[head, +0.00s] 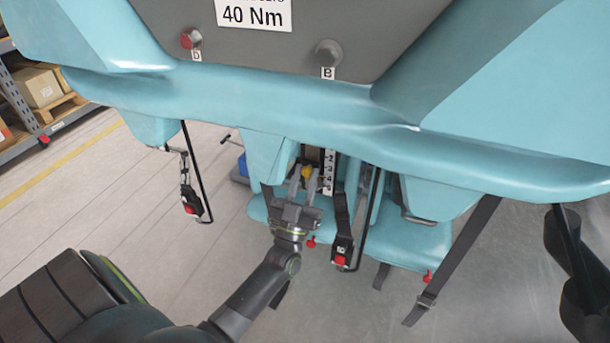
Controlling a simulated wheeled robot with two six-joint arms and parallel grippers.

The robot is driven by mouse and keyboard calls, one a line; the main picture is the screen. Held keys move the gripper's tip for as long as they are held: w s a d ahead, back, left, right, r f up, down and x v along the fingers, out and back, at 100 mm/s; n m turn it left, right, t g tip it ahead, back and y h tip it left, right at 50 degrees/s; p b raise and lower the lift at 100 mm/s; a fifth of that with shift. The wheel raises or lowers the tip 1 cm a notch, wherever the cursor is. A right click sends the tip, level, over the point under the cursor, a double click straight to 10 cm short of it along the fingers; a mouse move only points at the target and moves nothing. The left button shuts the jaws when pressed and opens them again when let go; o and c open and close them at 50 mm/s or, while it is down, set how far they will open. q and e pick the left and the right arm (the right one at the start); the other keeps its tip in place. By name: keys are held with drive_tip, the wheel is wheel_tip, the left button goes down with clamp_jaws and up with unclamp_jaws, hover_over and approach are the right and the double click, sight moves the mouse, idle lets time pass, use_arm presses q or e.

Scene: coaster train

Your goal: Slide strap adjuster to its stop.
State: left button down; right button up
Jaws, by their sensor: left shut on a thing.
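A small yellow piece (307,172), which looks like the strap adjuster, sits under the teal seat edge, just left of a white numbered scale (329,172). My left gripper (304,184) reaches up from below and is shut on this yellow piece. The fingers hide part of it. The digits 2 to 5 can be read down the scale, and the yellow piece is beside its middle part. The strap behind the fingers is mostly hidden. My right gripper is not in view.
Black buckles with red buttons hang at left (191,200) and just right of the gripper (341,248). A long black strap (460,250) hangs further right. The teal seat (270,105) overhangs the gripper. Red (190,39) and grey (328,54) knobs are above. Floor at left is clear.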

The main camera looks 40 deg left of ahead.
use_arm(q)
drive_tip(key=shift+f, duration=0.4)
drive_tip(key=c, duration=1.5)
unclamp_jaws()
drive_tip(key=o, duration=0.3)
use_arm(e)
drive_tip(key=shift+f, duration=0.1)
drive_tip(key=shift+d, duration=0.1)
use_arm(q)
drive_tip(key=b+v, duration=0.4)
drive_tip(key=v, duration=1.3)
drive_tip(key=shift+s+f, duration=0.1)
drive_tip(key=shift+s, duration=0.15)
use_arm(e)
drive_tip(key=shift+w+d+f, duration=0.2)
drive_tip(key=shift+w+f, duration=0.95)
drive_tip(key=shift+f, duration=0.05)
